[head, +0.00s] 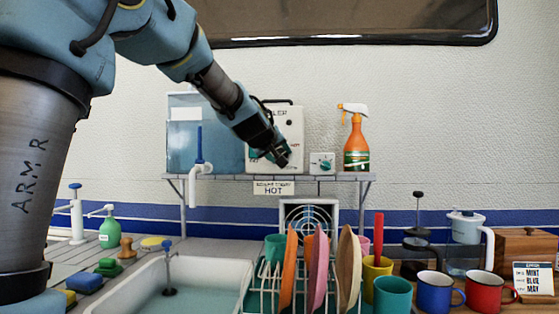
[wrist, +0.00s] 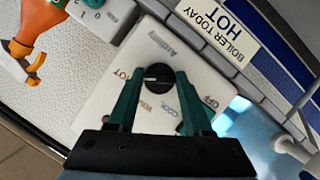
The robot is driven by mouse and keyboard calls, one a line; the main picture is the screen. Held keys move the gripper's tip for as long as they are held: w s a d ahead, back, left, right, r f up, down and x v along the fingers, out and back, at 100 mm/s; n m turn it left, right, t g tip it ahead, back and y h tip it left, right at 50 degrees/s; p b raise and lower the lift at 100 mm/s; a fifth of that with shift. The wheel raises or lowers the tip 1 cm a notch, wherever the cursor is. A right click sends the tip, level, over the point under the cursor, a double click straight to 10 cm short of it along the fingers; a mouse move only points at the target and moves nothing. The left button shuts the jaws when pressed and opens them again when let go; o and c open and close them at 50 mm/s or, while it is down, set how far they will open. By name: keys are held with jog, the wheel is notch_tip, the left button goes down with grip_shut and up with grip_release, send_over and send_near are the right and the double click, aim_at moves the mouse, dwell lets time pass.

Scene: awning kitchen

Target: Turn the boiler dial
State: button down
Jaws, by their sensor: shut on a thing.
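The boiler (head: 288,117) is a white box on the shelf, partly hidden by my arm. In the wrist view its white face (wrist: 100,110) carries a round black dial (wrist: 158,73) with a pale mark on its left side, toward the word HOT. Other words, including COOL and OFF, are printed around the dial. My gripper (head: 283,160) is at the boiler's front in the head view. In the wrist view its two green fingers (wrist: 159,78) are on either side of the dial, shut on it. A sign (head: 273,188) below reads "BOILER TODAY HOT"; it also shows in the wrist view (wrist: 228,30).
A small white box with a teal dial (head: 321,162) and an orange spray bottle (head: 356,142) stand right of the boiler. A blue tank (head: 187,150) with a tap stands left. Below are a sink (head: 215,275), a rack of plates (head: 290,275) and mugs (head: 434,290).

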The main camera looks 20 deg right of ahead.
jog(key=n+t+h+b, duration=0.1)
jog(key=n+t+b, duration=0.1)
jog(key=n+b, duration=0.5)
jog(key=n+t+h+b, duration=0.2)
jog(key=n+b, duration=0.6)
jog(key=b, duration=0.9)
jog(key=f+n+t+h+b, duration=0.1)
jog(key=n+b, duration=0.6)
jog(key=b, duration=0.6)
jog(key=shift+n+t+h, duration=0.3)
jog(key=shift+t+h, duration=0.1)
jog(key=shift+r+n, duration=0.1)
jog(key=shift+n, duration=0.2)
jog(key=shift+c, duration=1.6)
grip_release()
